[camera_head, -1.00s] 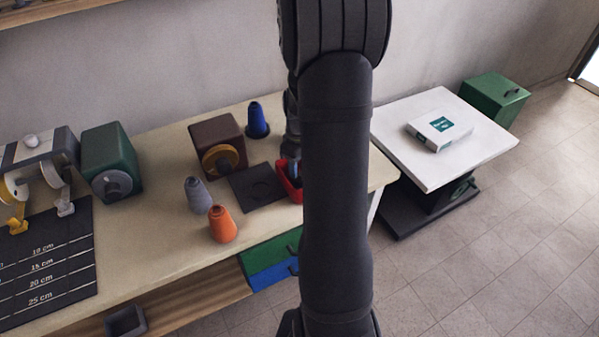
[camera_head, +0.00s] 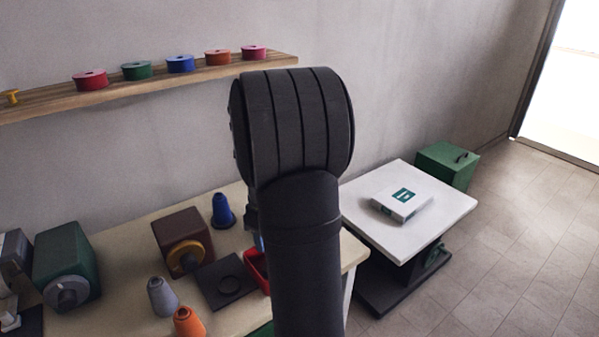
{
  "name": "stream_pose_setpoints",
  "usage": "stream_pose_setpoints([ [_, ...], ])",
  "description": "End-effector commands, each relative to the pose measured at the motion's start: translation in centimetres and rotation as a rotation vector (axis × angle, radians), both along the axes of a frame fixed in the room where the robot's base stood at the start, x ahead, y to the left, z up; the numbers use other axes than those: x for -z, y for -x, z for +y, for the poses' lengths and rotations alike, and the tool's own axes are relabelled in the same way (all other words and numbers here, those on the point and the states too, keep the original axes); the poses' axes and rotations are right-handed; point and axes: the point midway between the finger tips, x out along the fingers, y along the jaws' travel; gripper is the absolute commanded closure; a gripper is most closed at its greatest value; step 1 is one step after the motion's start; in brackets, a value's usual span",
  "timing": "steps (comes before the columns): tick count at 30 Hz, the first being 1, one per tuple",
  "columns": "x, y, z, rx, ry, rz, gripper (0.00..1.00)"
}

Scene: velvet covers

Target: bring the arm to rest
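My dark arm rises through the middle of the head view, with its thick rounded joint at the top. My gripper is hidden behind the arm, so its fingers and anything in them cannot be seen. Behind the arm, a small red tray (camera_head: 257,272) shows partly at the right end of the workbench (camera_head: 130,236). A blue thread cone (camera_head: 223,212) stands behind it.
A brown box (camera_head: 183,240), dark pad (camera_head: 225,283), grey cone (camera_head: 161,297), orange cone (camera_head: 188,322) and green box (camera_head: 66,266) stand on the bench. A white table (camera_head: 440,205) holds a white box (camera_head: 402,204). A wall shelf (camera_head: 130,92) carries several spools. Floor (camera_head: 510,250) at right is clear.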

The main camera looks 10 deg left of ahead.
Motion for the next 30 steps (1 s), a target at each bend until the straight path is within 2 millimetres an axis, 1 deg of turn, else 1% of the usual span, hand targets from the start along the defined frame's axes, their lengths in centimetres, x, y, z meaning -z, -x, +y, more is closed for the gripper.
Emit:
stream_pose_setpoints([
  [5,3.0,0.1,0.0,0.0,0.003,0.005,0.54],
  [15,9.7,0.1,-0.1,0.0,0.003,0.005,0.54],
  [19,11.9,0.1,-0.1,0.0,0.003,0.005,0.54],
  [21,10.2,-0.1,0.0,0.0,-0.002,-0.004,0.54],
  [24,9.1,0.0,0.0,0.0,-0.001,-0.003,0.54],
  [30,8.0,0.0,0.0,0.0,0.0,0.0,0.54],
])
